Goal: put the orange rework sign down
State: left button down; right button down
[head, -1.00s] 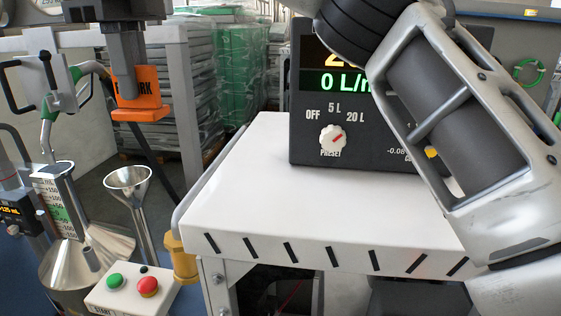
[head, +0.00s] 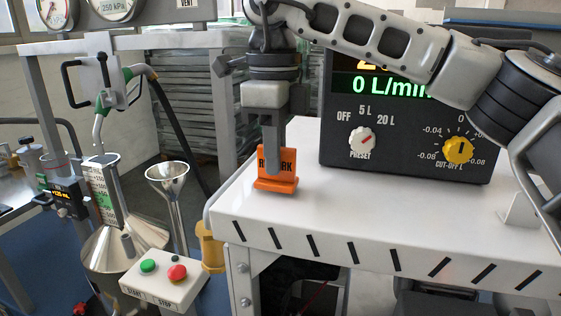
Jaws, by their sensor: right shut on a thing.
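The orange rework sign (head: 289,183) is upright at the left end of the white bench top (head: 390,213). Its base looks to be on or just above the surface; I cannot tell which. My right gripper (head: 273,160) points down from above and is shut on the sign, covering the middle of its lettering. My left gripper is not in view.
The black dispenser panel (head: 400,130) with a white preset knob (head: 361,141) and a yellow cut-off knob (head: 457,151) stands right of the sign. A funnel (head: 168,178) and a start/stop box (head: 163,283) are left of the bench. The bench front is clear.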

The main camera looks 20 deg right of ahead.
jog(key=shift+a+f, duration=0.1)
jog(key=shift+f, duration=0.15)
jog(key=c, duration=1.5)
grip_release()
jog(key=shift+f, duration=0.1)
notch_tip(320, 180, up, 12)
jog(key=p, duration=0.1)
jog(key=shift+p, duration=0.4)
